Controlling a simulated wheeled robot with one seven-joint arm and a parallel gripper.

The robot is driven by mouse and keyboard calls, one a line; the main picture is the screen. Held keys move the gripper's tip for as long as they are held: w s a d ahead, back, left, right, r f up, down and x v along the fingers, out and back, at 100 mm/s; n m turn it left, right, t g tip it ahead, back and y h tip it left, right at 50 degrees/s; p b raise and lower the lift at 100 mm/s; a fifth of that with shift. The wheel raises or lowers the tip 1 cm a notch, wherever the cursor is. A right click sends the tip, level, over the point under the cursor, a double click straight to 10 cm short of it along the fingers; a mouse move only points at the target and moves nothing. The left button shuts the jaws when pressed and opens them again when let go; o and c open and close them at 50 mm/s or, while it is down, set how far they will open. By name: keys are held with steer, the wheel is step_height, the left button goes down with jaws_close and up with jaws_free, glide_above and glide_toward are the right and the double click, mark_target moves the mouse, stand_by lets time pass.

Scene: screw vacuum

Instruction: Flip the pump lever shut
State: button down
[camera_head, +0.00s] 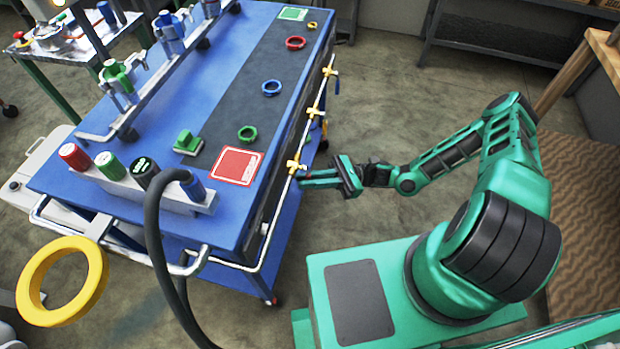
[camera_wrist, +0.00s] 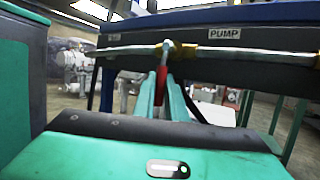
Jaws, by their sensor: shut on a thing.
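The pump valve is a brass fitting (camera_wrist: 168,49) on a silver pipe (camera_wrist: 110,51), beside a white PUMP label (camera_wrist: 224,33) in the wrist view. Its red lever (camera_wrist: 161,78) points down from the fitting, roughly across the pipe. My gripper (camera_wrist: 162,88) is shut on the red lever, with a green finger on each side of it. In the head view the brass valve (camera_head: 296,166) is the nearest on the pipe along the blue table's side. My gripper (camera_head: 301,180) reaches it from the right; the lever is too small to tell there.
The blue table (camera_head: 225,60) carries rings, a red square pad (camera_head: 238,165) and a row of colored-capped cylinders. More brass valves (camera_head: 314,111) sit farther along the pipe. A black hose (camera_head: 152,220) and a yellow ring (camera_head: 92,285) are at the lower left. Floor beyond my arm is clear.

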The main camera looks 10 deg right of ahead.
steer(key=c, duration=2.1)
jaws_free()
steer(key=shift+s+a+f, duration=0.1)
steer(key=shift+s+f, duration=0.05)
steer(key=shift+s, duration=0.05)
steer(key=shift+w, duration=0.1)
steer(key=v, duration=1.1)
